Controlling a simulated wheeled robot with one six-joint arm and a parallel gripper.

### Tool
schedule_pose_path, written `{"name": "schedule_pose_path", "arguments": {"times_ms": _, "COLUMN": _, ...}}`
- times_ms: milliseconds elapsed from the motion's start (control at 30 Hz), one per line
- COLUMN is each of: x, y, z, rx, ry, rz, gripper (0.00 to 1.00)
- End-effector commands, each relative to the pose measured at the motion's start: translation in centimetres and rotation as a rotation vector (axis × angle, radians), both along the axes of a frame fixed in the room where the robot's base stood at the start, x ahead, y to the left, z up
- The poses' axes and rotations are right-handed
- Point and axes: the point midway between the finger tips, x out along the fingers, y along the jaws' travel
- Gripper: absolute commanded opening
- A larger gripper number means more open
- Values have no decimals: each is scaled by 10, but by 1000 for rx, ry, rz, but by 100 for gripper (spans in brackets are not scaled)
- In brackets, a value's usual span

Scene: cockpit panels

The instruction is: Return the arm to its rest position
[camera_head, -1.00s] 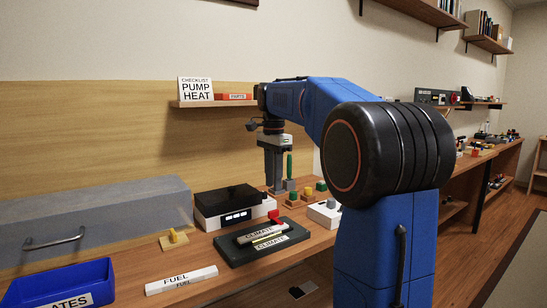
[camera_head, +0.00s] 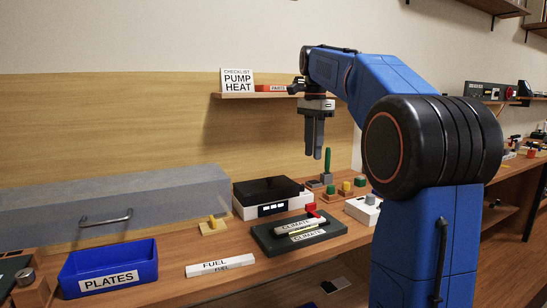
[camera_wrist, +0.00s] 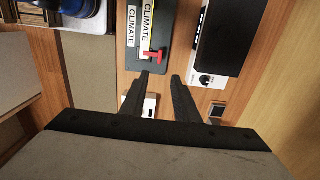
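My gripper (camera_head: 317,157) hangs from my bent blue arm, pointing down above the back of the bench, close in the picture to a green upright handle (camera_head: 327,163). In the wrist view, the two dark fingers of my gripper (camera_wrist: 160,78) stand apart with nothing between them. Below them are the dark CLIMATE panel (camera_wrist: 168,14) with its red lever (camera_wrist: 154,55) and a white box (camera_wrist: 148,104), partly hidden by a finger.
A black-topped white device (camera_head: 270,193) stands behind the CLIMATE panel. A shelf (camera_head: 250,95) with a PUMP HEAT checklist card (camera_head: 238,82) is on the wall near the gripper. A blue PLATES bin (camera_head: 110,265) and a FUEL bar (camera_head: 220,266) lie to the left.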

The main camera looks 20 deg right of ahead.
Motion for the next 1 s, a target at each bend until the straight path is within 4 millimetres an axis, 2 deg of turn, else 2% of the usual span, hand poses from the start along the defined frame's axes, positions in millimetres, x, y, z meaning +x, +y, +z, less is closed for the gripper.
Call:
{"name": "schedule_pose_path", "arguments": {"times_ms": 200, "x": -4, "y": 3, "z": -1, "rx": -1, "ry": -4, "rz": 18, "gripper": 28}}
{"name": "schedule_pose_path", "arguments": {"times_ms": 367, "x": -25, "y": 22, "z": -10, "rx": -11, "ry": -34, "rz": 129, "gripper": 28}}
{"name": "schedule_pose_path", "arguments": {"times_ms": 667, "x": -93, "y": 71, "z": -54, "rx": -56, "ry": -118, "rz": 481, "gripper": 28}}
{"name": "schedule_pose_path", "arguments": {"times_ms": 1000, "x": -176, "y": 115, "z": -127, "rx": -131, "ry": -205, "rz": 880, "gripper": 28}}
